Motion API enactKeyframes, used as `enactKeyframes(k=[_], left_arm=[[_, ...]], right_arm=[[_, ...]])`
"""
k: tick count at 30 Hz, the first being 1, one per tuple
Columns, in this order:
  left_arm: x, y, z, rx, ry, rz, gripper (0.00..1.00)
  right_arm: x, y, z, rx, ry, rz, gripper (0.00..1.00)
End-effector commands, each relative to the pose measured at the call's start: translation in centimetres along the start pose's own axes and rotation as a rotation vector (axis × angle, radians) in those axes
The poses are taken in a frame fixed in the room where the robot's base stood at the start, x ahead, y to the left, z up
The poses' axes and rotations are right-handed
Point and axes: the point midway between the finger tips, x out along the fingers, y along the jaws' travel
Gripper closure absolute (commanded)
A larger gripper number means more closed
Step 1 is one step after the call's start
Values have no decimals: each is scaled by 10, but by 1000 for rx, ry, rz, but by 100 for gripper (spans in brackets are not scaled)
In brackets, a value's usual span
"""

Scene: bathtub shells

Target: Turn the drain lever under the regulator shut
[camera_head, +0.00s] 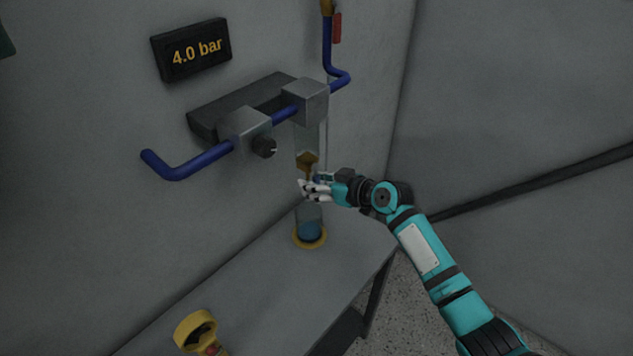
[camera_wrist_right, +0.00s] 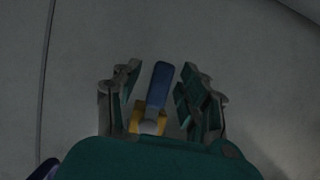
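The drain lever (camera_wrist_right: 157,86) is a short blue handle on a brass fitting (camera_wrist_right: 149,118). In the right wrist view it stands between the two fingers of my right gripper (camera_wrist_right: 160,74), with a gap on each side. In the head view the brass drain (camera_head: 307,161) hangs under the clear bowl of the regulator (camera_head: 304,101), and my right gripper (camera_head: 306,188) is just below it, reaching in from the right. There the fingers mostly hide the lever. My right gripper is open. My left gripper is not in view.
A cup with blue liquid (camera_head: 309,230) stands in a yellow ring on the bench (camera_head: 268,274), under the gripper. A blue pipe (camera_head: 205,160) and a dark knob (camera_head: 264,147) are above. The display (camera_head: 191,50) reads 4.0 bar. A yellow-shrouded red button (camera_head: 211,350) is at the front.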

Motion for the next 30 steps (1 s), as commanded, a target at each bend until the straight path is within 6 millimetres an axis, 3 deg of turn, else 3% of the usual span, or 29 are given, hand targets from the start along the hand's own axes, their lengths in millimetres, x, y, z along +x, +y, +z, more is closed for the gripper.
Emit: enactKeyframes(k=[2,9,30], left_arm=[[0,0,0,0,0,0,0],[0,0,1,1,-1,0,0],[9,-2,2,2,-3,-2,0]], right_arm=[[0,0,0,0,0,0,68],[0,0,0,0,0,0,100],[0,3,2,-65,0,26,100]])
